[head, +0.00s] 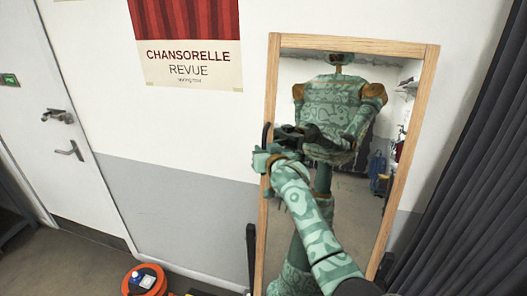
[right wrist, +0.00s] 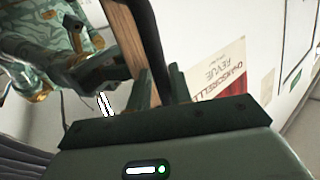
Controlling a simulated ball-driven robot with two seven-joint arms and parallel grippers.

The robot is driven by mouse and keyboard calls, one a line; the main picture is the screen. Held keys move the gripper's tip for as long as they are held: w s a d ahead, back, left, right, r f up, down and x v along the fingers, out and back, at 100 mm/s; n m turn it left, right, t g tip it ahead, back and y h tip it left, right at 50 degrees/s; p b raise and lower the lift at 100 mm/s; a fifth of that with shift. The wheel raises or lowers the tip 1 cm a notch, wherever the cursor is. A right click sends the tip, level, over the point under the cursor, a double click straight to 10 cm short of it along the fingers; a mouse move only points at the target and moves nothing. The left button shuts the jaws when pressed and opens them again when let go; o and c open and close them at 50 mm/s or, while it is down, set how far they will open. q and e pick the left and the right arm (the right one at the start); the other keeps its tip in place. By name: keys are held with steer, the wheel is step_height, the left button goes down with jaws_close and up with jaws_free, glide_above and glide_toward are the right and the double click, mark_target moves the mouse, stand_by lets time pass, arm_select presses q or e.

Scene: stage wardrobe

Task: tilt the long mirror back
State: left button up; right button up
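The long mirror (head: 429,100) stands near the wall, with a light wooden frame and my reflection in its glass. My right arm reaches up across it. My right gripper (head: 268,145) is at the frame's left upright, about mid-height, with a dark finger on the outer side. In the right wrist view the wooden upright (right wrist: 122,38) runs down between the two fingers of my right gripper (right wrist: 162,85), which look closed on it. The exact contact is partly hidden. The mirror's lower end is cut off in the head view. My left gripper is not in view.
A revue poster (head: 190,55) hangs on the wall left of the mirror. A dark curtain (head: 465,180) hangs close on the right. A white door (head: 55,130) is at far left. An orange round object (head: 143,283) stands low, left of the mirror.

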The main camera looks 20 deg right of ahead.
steer(key=shift+s, duration=0.55)
steer(key=s+r, duration=0.3)
steer(key=s, duration=1.2)
